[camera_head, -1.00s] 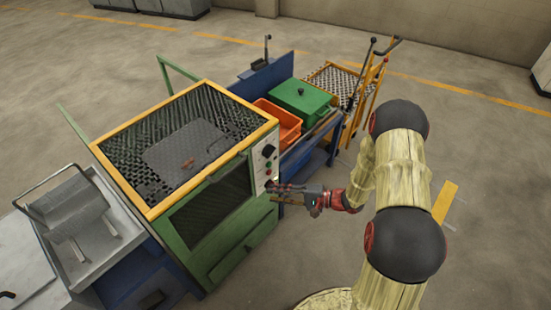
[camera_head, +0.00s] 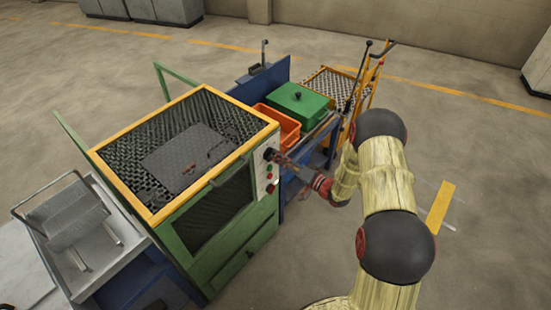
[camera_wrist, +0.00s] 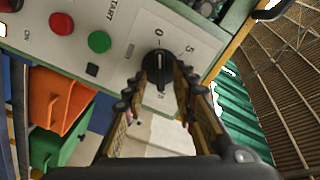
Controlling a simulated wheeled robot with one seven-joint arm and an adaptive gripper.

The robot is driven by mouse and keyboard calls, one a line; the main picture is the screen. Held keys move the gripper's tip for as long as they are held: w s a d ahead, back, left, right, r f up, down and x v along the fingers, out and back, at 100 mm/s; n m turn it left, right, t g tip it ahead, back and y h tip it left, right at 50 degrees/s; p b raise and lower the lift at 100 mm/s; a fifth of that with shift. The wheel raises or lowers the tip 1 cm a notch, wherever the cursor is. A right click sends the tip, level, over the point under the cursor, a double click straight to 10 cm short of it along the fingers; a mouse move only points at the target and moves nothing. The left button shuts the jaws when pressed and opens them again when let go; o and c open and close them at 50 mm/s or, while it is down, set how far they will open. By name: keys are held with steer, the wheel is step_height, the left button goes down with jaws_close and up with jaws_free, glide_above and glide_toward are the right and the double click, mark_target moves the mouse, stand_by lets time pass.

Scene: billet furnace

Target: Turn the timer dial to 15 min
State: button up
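The timer dial (camera_wrist: 158,64) is a round black knob with a pale line on the white control panel (camera_wrist: 118,50). The line runs upright in the wrist view, toward the 0 mark; 5 is to the right, and a lower mark is partly covered. My gripper (camera_wrist: 158,84) is at the dial, one finger on each side, and looks open around it. I cannot tell whether the fingers touch the knob. In the head view my gripper (camera_head: 278,160) is at the panel's upper end, hiding part of the dial.
A green button (camera_wrist: 99,42) and red button (camera_wrist: 61,24) sit left of the dial. The green furnace (camera_head: 215,215) has a yellow-rimmed mesh top. An orange bin (camera_head: 280,122) and green-lidded box (camera_head: 300,101) stand on the blue bench behind. Floor on the right is clear.

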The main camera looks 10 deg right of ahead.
steer(key=shift+x, duration=0.85)
steer(key=c, duration=0.3)
steer(key=c, duration=0.4)
jaws_close()
